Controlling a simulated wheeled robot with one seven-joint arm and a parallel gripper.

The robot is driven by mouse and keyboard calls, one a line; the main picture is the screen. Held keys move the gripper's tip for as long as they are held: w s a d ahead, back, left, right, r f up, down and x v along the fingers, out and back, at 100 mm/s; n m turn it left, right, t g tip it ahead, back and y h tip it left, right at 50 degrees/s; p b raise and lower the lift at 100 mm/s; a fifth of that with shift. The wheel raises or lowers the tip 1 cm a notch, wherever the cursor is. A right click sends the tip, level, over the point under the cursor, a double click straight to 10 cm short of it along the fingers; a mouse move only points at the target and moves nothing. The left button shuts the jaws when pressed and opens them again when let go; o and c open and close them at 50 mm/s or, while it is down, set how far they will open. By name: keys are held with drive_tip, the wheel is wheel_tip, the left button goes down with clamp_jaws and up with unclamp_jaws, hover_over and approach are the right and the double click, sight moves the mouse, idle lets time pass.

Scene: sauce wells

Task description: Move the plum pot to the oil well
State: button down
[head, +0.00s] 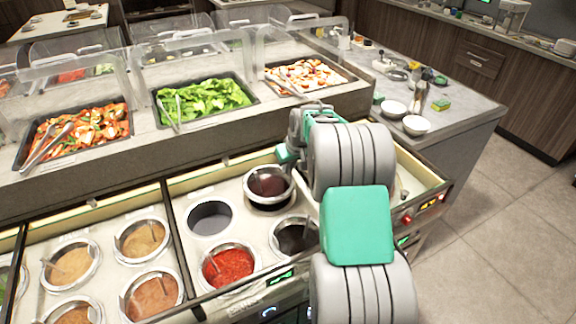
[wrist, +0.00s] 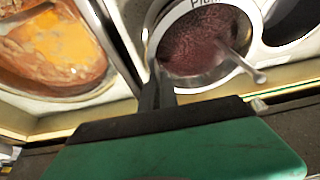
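The plum pot (head: 268,181) is a round metal-rimmed pot of dark purple-brown sauce in the right section of the counter. In the wrist view the plum pot (wrist: 205,45) shows a partly readable label starting "Plu" and a spoon handle over its rim. My gripper (wrist: 157,85) is shut on the near side of its rim; the far finger is hidden. In the head view the pot sits raised and slightly tilted over a dark opening (head: 270,207). An empty dark round well (head: 210,218) lies to its left. I cannot read which well is oil.
A red sauce pot (head: 229,266) and a dark well or pot (head: 292,237) sit in front. Several orange-brown sauce pots (head: 142,239) fill the left section. Salad trays (head: 203,98) under clear guards stand behind. Clear floor (head: 510,220) lies right.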

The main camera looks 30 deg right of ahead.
sight(289, 176)
drive_tip(key=shift+w+f+b, duration=0.1)
drive_tip(key=shift+f+b, duration=1.2)
drive_tip(key=shift+f, duration=1.05)
drive_tip(key=c, duration=1.6)
unclamp_jaws()
drive_tip(key=shift+a+f, duration=0.1)
drive_tip(key=shift+o, duration=0.2)
